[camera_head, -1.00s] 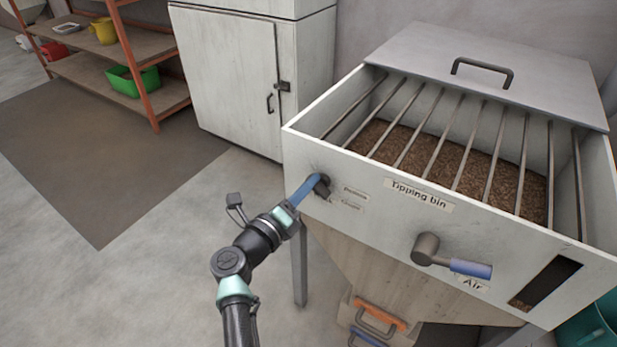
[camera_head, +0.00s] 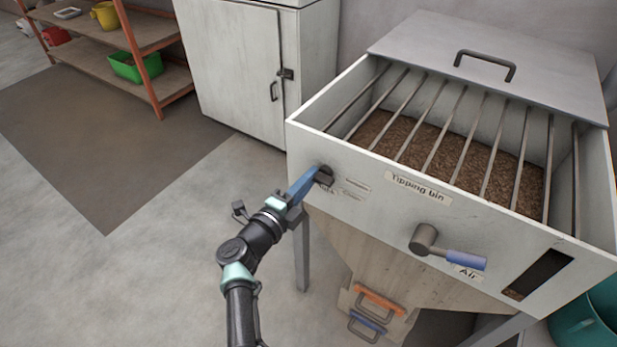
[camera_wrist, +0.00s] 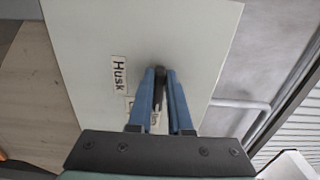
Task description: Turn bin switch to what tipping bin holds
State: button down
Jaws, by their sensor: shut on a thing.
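The tipping bin (camera_head: 300,137) is a pale open box with bars across its top. Brown, coarse loose material (camera_head: 460,160) lies below the bars. The bin switch (camera_head: 325,175) is a small dark knob at the left of the bin's front face. My gripper (camera_head: 314,176) has its blue fingers shut on the knob. The wrist view shows the dark switch (camera_wrist: 159,88) between both fingers (camera_wrist: 160,74). A label (camera_wrist: 119,75) beside it reads "Husk". Another label is partly hidden behind the fingers. Small labels (camera_head: 356,186) right of the knob are too small to read in the head view.
A dark lever with a blue grip (camera_head: 466,260) sticks out above an "Air" label. A grey lid with a handle (camera_head: 484,63) covers the bin's back. Orange and blue handles (camera_head: 380,299) sit below. Open floor lies left, before a cabinet (camera_head: 232,75) and shelves.

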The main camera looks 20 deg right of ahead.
jog(key=shift+f, duration=0.1)
dwell(0.3)
jog(key=c, duration=0.8)
grip_release()
jog(key=shift+c, duration=0.2)
jog(key=shift+a, duration=0.1)
jog(key=p+v, duration=0.4)
jog(key=v, duration=0.9)
